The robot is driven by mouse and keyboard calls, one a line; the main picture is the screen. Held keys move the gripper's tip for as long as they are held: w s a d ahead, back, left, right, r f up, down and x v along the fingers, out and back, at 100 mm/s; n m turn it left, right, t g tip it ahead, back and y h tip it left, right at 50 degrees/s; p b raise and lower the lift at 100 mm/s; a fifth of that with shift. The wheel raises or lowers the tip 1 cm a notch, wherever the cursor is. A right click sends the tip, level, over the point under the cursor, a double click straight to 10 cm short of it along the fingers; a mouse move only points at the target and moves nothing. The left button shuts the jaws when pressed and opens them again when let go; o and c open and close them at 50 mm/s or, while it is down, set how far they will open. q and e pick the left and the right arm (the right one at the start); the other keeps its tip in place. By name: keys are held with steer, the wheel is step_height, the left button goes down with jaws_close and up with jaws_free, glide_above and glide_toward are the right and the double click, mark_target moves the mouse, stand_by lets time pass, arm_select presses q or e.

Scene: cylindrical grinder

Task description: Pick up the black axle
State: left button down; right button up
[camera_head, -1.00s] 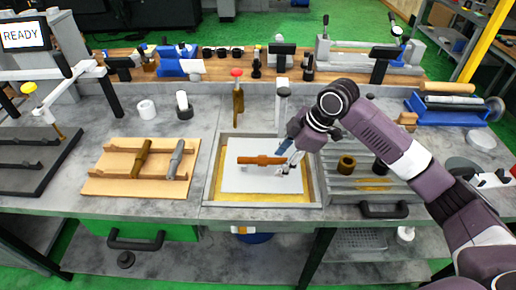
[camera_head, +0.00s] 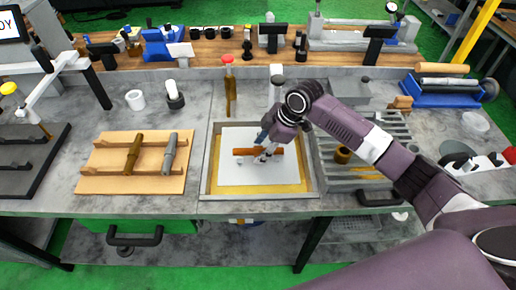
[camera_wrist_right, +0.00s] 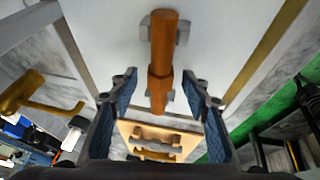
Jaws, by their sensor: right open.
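An orange-brown axle (camera_head: 242,152) lies across a white plate (camera_head: 250,176) in a shallow tray (camera_head: 260,196). In the right wrist view the axle (camera_wrist_right: 164,40) rests on grey supports (camera_wrist_right: 183,33). A brown axle (camera_head: 133,153) and a grey axle (camera_head: 169,153) lie on a wooden rack (camera_head: 130,184). No axle looks clearly black. My left gripper is out of view.
A red-topped brown upright tool (camera_head: 230,95) stands behind the tray. A slatted metal tray (camera_head: 375,160) holding a brass ring (camera_head: 342,154) adjoins it on the right. A white ring (camera_head: 135,99) stands behind the rack. The grey bench is clear between rack and tray.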

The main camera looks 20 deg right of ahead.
steer(key=shift+s, duration=0.1)
jaws_close()
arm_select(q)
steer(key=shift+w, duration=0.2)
arm_select(e)
steer(key=shift+r, duration=0.2)
steer(key=shift+w+r, duration=0.1)
steer(key=shift+w, duration=0.1)
